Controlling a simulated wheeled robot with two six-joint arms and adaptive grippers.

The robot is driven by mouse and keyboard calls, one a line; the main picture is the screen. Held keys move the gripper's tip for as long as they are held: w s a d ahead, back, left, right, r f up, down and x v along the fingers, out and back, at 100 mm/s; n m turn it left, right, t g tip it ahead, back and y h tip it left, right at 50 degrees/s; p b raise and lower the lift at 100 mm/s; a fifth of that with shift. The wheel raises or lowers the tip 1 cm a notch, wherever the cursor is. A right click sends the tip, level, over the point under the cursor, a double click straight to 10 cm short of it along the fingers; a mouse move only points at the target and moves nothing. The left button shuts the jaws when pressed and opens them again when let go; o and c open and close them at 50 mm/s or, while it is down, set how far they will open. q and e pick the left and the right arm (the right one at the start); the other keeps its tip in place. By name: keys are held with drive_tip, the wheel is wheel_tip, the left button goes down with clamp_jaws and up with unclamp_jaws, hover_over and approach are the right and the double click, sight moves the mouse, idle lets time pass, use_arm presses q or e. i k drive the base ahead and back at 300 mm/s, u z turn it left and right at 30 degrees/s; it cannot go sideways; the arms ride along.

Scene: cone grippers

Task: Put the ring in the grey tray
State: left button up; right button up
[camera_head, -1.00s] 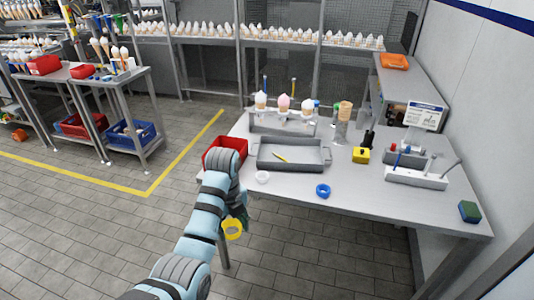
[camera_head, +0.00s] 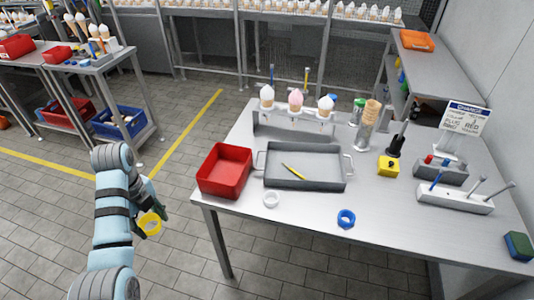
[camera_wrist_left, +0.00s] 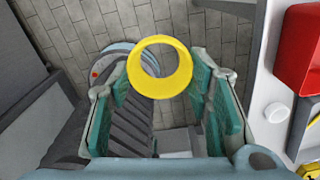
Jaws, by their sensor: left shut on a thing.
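A yellow ring (camera_head: 152,234) is held in my left gripper (camera_head: 154,211), in the air off the table's left front side. The left wrist view shows the ring (camera_wrist_left: 160,91) between the two green fingers (camera_wrist_left: 168,95), which are shut on it. The grey tray (camera_head: 318,182) lies on the table, up and to the right of the gripper, with a yellow pencil-like thing (camera_head: 293,171) inside. The ring is well apart from the tray. My right gripper does not show.
A red bin (camera_head: 224,176) stands left of the tray, between it and my left gripper. A white ring (camera_head: 271,200) and a blue ring (camera_head: 346,218) lie in front of the tray. A cone rack (camera_head: 290,127) stands behind it. The table's front middle is mostly clear.

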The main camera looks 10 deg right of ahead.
sight(288, 168)
drive_tip(key=z, duration=0.5)
drive_tip(key=i, duration=0.9)
drive_tip(key=z, duration=1)
